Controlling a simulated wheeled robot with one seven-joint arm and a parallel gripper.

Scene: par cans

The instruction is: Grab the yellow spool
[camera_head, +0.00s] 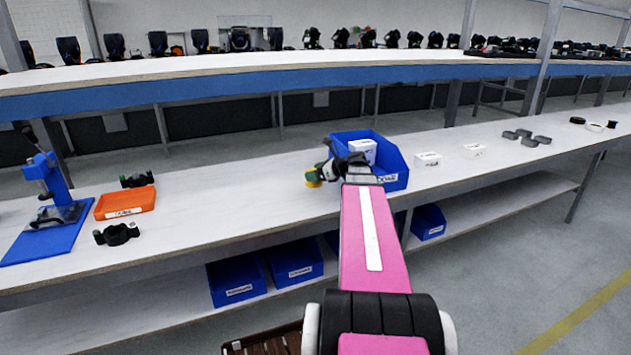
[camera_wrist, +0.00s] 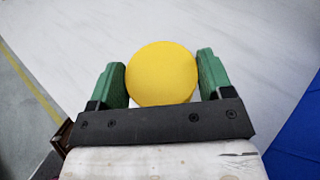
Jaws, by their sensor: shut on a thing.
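The yellow spool (camera_wrist: 162,74) shows as a round yellow disc between the two green fingers of my gripper (camera_wrist: 162,80) in the wrist view. My gripper is shut on it, and only its round face shows there. In the head view the yellow spool (camera_head: 313,178) is at the left end of my gripper (camera_head: 322,172), over the white table (camera_head: 235,200). I cannot tell from these views whether the spool touches the table.
A blue bin (camera_head: 395,180) with a white box (camera_head: 363,150) in it stands just right of my gripper. More white boxes (camera_head: 428,159) stand further right. An orange tray (camera_head: 125,203) and a black part (camera_head: 117,235) lie at the left. The table between is clear.

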